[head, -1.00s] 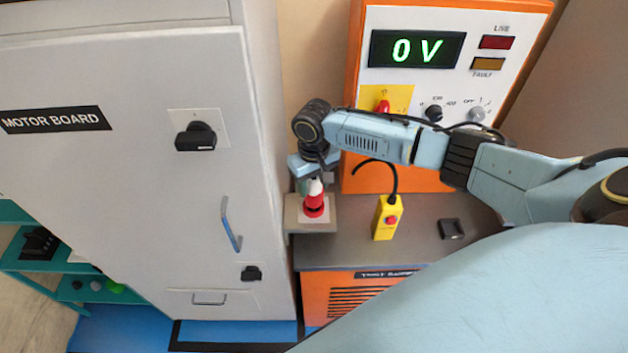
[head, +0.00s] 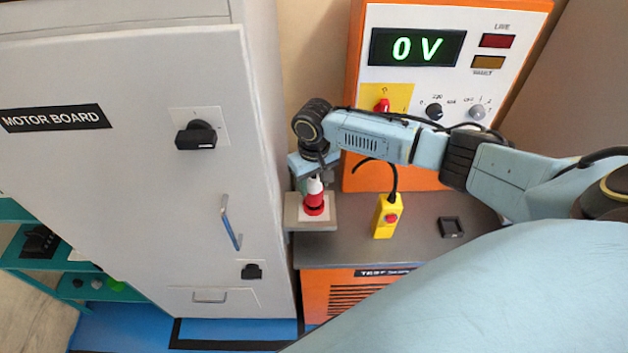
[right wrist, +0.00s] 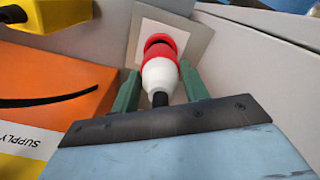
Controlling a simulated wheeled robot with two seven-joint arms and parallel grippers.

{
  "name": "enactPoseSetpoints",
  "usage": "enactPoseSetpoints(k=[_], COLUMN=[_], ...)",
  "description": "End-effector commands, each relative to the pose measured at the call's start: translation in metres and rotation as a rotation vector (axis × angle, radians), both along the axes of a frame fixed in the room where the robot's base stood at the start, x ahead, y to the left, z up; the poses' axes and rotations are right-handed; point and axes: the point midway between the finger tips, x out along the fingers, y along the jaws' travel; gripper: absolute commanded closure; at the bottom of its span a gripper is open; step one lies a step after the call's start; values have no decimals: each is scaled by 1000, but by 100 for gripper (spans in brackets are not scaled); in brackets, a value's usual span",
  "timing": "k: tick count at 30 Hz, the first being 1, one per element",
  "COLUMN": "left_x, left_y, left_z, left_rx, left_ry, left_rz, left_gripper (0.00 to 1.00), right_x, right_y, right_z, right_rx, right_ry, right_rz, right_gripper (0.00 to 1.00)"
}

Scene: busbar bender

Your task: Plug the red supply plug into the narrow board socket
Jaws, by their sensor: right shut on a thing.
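The red supply plug (head: 315,202), with a white rear part, points down at the red-ringed board socket on a pale square plate (head: 303,212). The plate sits on a grey box beside the cabinet. My right gripper (head: 314,188) is around the plug from above. In the right wrist view its green fingers (right wrist: 160,88) are shut on the plug (right wrist: 160,72), one on each side. The plug's red front meets the socket's red collar (right wrist: 160,41) at the plate (right wrist: 180,38). How deep it sits is hidden. My left gripper is not in view.
The grey motor board cabinet (head: 120,160) stands close on the left. An orange supply unit (head: 360,180) with a display reading 0 V stands behind. A yellow pendant with a red button (head: 386,216) and a small black tray (head: 451,228) lie on the grey bench (head: 420,245).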

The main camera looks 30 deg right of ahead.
Motion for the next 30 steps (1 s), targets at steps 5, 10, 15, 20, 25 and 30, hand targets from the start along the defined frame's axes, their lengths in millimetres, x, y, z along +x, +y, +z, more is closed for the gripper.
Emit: enactPoseSetpoints(k=[5,10,15,20,25,30], left_x=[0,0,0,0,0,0], left_y=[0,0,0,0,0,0], left_z=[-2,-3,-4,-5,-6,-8], left_rx=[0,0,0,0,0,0], left_ry=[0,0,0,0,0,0], left_rz=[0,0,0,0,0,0], left_gripper=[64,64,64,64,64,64], right_x=[0,0,0,0,0,0], right_y=[0,0,0,0,0,1], right_z=[-5,-9,-14,-18,-22,-26], right_rx=[1,1,0,1,1,1], right_ry=[0,0,1,1,0,-1], right_rz=[0,1,1,0,0,0], right_gripper=[83,83,83,83,83,83])
